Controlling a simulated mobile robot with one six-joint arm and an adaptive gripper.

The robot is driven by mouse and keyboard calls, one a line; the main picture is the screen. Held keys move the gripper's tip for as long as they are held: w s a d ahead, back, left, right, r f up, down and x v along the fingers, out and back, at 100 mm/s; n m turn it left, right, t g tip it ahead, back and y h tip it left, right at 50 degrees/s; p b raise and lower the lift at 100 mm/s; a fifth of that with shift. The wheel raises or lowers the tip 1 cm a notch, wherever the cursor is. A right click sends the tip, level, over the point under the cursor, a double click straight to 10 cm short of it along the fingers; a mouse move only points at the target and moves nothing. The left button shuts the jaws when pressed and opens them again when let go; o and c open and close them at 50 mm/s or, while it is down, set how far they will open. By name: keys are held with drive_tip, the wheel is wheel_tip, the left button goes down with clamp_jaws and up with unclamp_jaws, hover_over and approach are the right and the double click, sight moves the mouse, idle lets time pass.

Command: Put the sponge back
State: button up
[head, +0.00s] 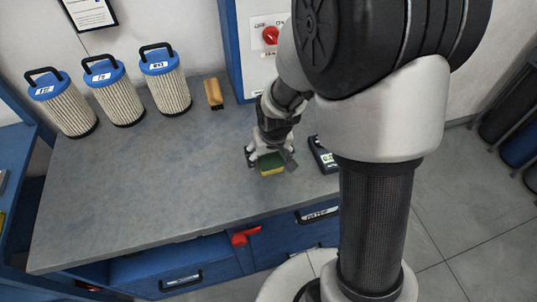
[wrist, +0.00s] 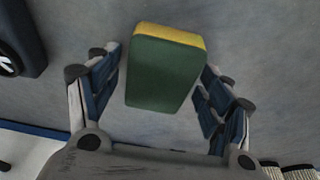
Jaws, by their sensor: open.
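The sponge (head: 271,163) is a small block with a green face and a yellow side. It is at my gripper on the grey bench top (head: 190,187), right of the bench's middle. In the wrist view the sponge (wrist: 165,70) shows its green face between and beyond my fingers, with gaps on both sides. My gripper (head: 268,158) points down at the sponge; its blue-padded fingers are open in the wrist view (wrist: 160,92). I cannot tell whether the sponge touches the bench.
Several pleated filters with blue caps (head: 115,95) stand at the back left. A wooden-handled brush (head: 214,94) is beside them. A dark handheld device (head: 322,155) lies right of my gripper. A blue cabinet with a red knob (head: 270,35) is behind. The bench's left front is clear.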

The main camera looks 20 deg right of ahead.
sight(272, 165)
drive_tip(key=p+v, duration=0.4)
drive_tip(key=v, duration=0.9)
drive_tip(key=s+r+t, duration=0.1)
drive_tip(key=s+r, duration=1.1)
drive_tip(key=s, duration=0.5)
drive_tip(key=shift+s+r, duration=0.25)
drive_tip(key=shift+r, duration=0.05)
